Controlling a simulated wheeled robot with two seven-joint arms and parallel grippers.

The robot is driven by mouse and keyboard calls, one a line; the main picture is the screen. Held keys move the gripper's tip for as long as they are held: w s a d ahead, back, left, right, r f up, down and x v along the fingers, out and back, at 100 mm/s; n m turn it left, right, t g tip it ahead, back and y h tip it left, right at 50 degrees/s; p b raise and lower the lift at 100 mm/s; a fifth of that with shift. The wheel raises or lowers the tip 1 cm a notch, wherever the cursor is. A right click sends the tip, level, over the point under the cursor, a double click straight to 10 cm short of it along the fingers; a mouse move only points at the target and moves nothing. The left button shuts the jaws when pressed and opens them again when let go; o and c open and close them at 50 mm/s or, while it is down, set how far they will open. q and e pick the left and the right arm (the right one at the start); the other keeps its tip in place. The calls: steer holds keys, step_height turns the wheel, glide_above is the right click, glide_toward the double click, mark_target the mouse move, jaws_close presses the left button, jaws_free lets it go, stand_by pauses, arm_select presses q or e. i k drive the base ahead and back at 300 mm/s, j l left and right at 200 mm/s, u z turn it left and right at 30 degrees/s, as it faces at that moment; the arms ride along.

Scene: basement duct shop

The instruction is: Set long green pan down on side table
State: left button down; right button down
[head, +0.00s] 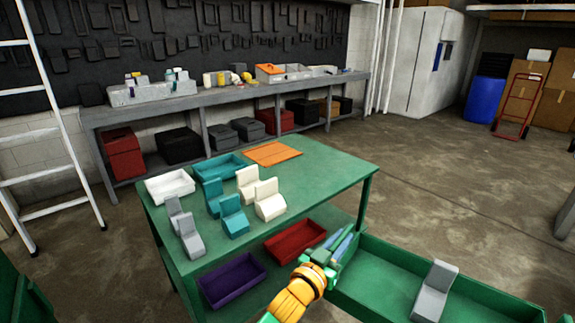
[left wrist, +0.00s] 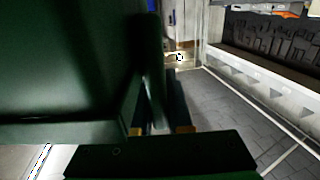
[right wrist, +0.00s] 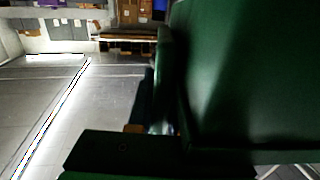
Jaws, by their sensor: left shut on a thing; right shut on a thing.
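The long green pan (head: 395,258) is in the lower right of the head view, in front of a green table (head: 318,174), with a grey angled block (head: 435,290) inside it. My left gripper (head: 341,246) is shut on the pan's left end wall. In the left wrist view the pan's dark green side (left wrist: 70,70) fills the left, beside the fingers (left wrist: 160,128). My right gripper (right wrist: 155,128) is outside the head view. In the right wrist view it is shut on the pan's wall (right wrist: 235,75). The frames do not name which table is the side table.
The green table holds a white tray (head: 170,186), a teal tray (head: 219,168), an orange mat (head: 272,153) and several angled blocks. Purple (head: 232,281) and red (head: 295,240) trays are on its lower shelf. A ladder (head: 50,110) stands left. Floor right of the table is clear.

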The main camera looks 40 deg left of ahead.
mark_target(328, 177)
steer(key=i, duration=1.85)
steer(key=i+u, duration=0.25)
steer(key=i, duration=0.15)
steer(key=i+l+u, duration=0.25)
steer(key=i, duration=0.15)
steer(key=i+l+u, duration=0.25)
steer(key=i, duration=0.15)
steer(key=j+u, duration=0.1)
steer(key=u, duration=1.75)
